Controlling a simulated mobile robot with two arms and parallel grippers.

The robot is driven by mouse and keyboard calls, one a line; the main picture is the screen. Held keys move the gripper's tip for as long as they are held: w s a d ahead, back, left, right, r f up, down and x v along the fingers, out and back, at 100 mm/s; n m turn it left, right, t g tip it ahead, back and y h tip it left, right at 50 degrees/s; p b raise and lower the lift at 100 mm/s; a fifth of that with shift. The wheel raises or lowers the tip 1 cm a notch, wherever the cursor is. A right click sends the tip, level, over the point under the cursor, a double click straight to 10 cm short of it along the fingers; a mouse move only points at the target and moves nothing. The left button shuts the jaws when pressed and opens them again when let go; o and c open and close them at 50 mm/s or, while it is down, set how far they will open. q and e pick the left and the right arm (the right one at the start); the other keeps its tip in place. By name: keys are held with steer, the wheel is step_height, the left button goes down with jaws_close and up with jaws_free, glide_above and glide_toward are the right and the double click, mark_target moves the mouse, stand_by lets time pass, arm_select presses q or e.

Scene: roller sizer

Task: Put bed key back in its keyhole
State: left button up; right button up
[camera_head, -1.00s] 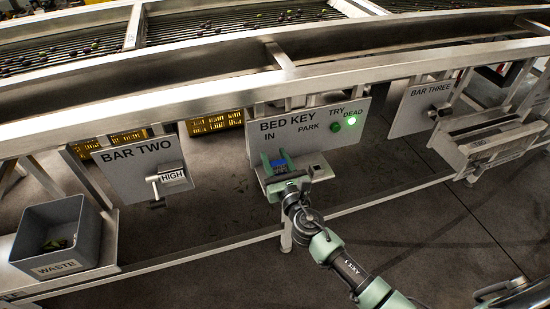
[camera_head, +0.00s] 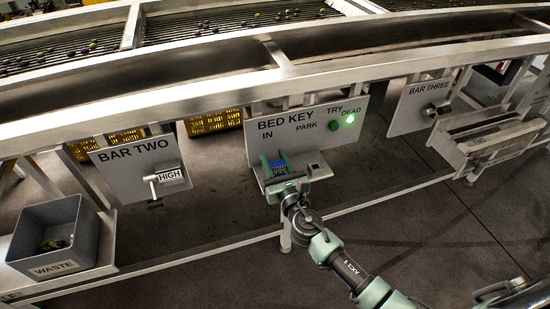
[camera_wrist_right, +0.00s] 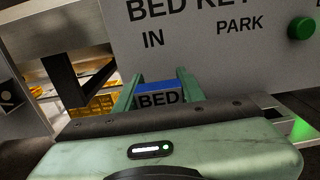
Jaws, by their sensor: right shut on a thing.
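The bed key (camera_wrist_right: 160,98), a block with a blue top and a "BED" label, is between the fingers of my right gripper (camera_head: 275,162). It also shows as a small blue patch in the head view (camera_head: 279,166). The gripper is shut on it at the "IN" side of the bed key panel (camera_head: 290,145). The gripper hides the key's lower end and any keyhole under it, so I cannot tell how deep the key sits. A shelf (camera_head: 319,168) with a dark spot juts out below "PARK". My left gripper is not in view.
A green button (camera_head: 333,126) and a lit green lamp (camera_head: 348,120) marked "DEAD" are on the panel. The bar two panel (camera_head: 140,168) and grey waste bin (camera_head: 55,235) are left. The bar three panel (camera_head: 422,105) is right. Steel rails run above and below.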

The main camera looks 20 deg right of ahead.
stand_by(0.6)
steer(key=shift+w+a+r+p, duration=0.1)
steer(key=shift+a+p, duration=0.05)
steer(key=shift+p, duration=0.15)
stand_by(1.0)
steer(key=shift+f, duration=0.25)
steer(key=shift+d+f+b, duration=0.2)
steer(key=shift+f+b, duration=0.3)
steer(key=shift+b, duration=0.2)
steer(key=shift+d+f+b, duration=0.1)
steer(key=shift+f+b, duration=0.2)
steer(key=shift+f, duration=0.1)
steer(key=o, duration=1.4)
steer(key=shift+d, duration=0.15)
